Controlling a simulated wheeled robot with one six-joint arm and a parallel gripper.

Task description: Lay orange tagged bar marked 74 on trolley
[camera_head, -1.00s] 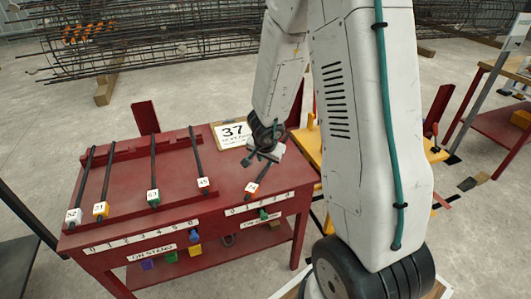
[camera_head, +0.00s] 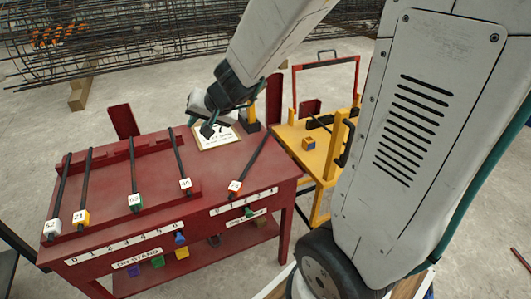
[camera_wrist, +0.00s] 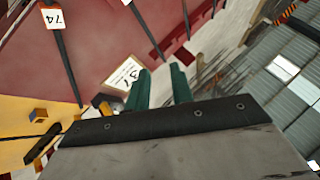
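The bar with the orange tag marked 74 (camera_head: 254,160) lies slanted on the right part of the red stand (camera_head: 217,175), its tag (camera_head: 235,187) near the front edge. The tag's white 74 face also shows in the wrist view (camera_wrist: 52,18). The yellow trolley (camera_head: 325,170), with a red push handle, stands just right of the stand; its deck also shows in the wrist view (camera_wrist: 15,120). My gripper (camera_head: 209,130) is raised over the back of the stand, near the number sign, apart from the bar. Its two green fingers (camera_wrist: 158,88) are parted, with nothing between them.
Several other tagged bars (camera_head: 135,175) lie on the stand's left rack. A sign (camera_head: 218,136) lies at the stand's back. A small yellow and blue block (camera_head: 309,144) sits on the trolley deck. A rebar cage (camera_head: 150,40) spans the background.

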